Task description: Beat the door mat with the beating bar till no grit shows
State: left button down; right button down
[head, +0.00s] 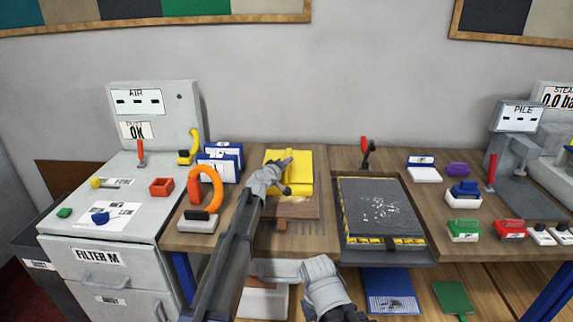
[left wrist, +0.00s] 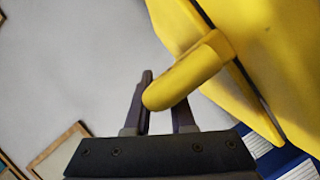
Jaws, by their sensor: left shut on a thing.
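The door mat (head: 382,207) is dark grey and lies flat in a black tray (head: 343,247) with yellow edging. Pale grit specks are scattered over its middle. A yellow slab-like piece (head: 301,168) with a rounded handle is on the bench left of the mat; I cannot tell for sure whether it is the beating bar. My left gripper (head: 287,188) is at this piece, apart from the mat. In the left wrist view my left gripper (left wrist: 160,105) is shut on the yellow handle (left wrist: 185,72), with the yellow body (left wrist: 268,50) behind it.
A red-handled lever (head: 365,150) stands behind the tray. An orange-handled tool (head: 207,190) and blue-and-white boxes (head: 218,166) stand to the left. Small coloured blocks, including a green one (head: 464,231), lie to the right. A grey cabinet (head: 95,262) is at far left.

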dwell(0.9)
pick_arm(q)
jog(key=shift+w+r+p, duration=0.1)
jog(key=shift+r+p, duration=0.25)
jog(key=shift+p, duration=0.3)
jog(key=r+p, duration=0.1)
jog(key=p, duration=0.2)
jog(key=w+r+g+p, duration=0.1)
jog(key=r+p, duration=0.1)
jog(key=w+r+g+p, duration=0.1)
jog(key=r+p, duration=0.1)
jog(key=p, duration=0.1)
jog(key=shift+w+n+y+p, duration=0.1)
jog(key=shift+n+y+p, duration=0.2)
jog(key=shift+n, duration=0.1)
jog(key=w+r+g+p, duration=0.3)
jog(key=w+r+p, duration=0.1)
jog(key=p, duration=0.5)
jog(key=shift+r+n+g+y+p, duration=0.2)
jog(key=shift+n+g+y+p, duration=0.1)
jog(key=shift+n+p, duration=0.1)
jog(key=shift+w+r+g+p, duration=0.35)
jog(key=shift+w+p, duration=0.3)
jog(key=shift+p, duration=0.3)
jog(key=c, duration=0.8)
grip_release()
jog(key=shift+f, duration=0.1)
jog(key=shift+o, duration=0.2)
jog(key=shift+s, duration=0.1)
